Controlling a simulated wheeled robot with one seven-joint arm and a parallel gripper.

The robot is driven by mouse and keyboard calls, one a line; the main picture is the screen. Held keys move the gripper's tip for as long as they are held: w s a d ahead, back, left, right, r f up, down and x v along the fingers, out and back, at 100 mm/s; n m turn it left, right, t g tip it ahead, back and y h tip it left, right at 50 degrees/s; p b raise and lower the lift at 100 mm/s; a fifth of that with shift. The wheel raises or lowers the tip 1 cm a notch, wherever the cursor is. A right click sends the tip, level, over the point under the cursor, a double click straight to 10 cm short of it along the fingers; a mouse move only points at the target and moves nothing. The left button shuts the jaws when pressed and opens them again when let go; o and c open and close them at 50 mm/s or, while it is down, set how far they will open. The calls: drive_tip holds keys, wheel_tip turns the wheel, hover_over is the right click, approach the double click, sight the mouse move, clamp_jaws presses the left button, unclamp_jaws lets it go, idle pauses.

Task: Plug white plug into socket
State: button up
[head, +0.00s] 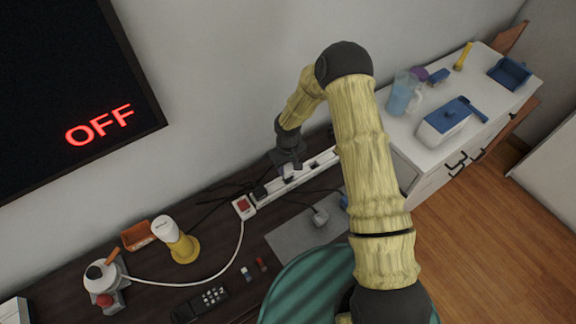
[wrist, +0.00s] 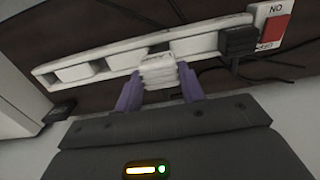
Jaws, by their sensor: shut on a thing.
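The white plug (wrist: 158,71) is between the two purple fingers of my gripper (wrist: 159,88) in the wrist view; the gripper is shut on it. In the head view the plug (head: 289,171) shows small below my dark gripper (head: 287,160). The socket is a long white power strip (wrist: 118,54) with several dark openings, also seen in the head view (head: 322,161). The plug overlaps the strip's near edge in the wrist view; I cannot tell whether it is inserted or just in front. The plug's prongs are hidden.
A black plug (wrist: 237,41) sits in the strip beside the red switch (wrist: 275,27), with dark cables around it. A grey mat (head: 300,238) lies in front of the strip.

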sight(288, 168)
drive_tip(key=shift+f+b, duration=1)
drive_tip(key=shift+f, duration=0.25)
drive_tip(key=shift+s+a+f, duration=0.1)
drive_tip(key=shift+f, duration=0.15)
drive_tip(key=shift+f+b, duration=0.6)
drive_tip(key=shift+b, duration=0.05)
drive_tip(key=o, duration=1.1)
drive_tip(key=shift+c, duration=0.2)
drive_tip(key=shift+r, duration=0.1)
wheel_tip(288, 168, up, 17)
drive_tip(key=b, duration=0.2)
drive_tip(key=shift+r, duration=0.2)
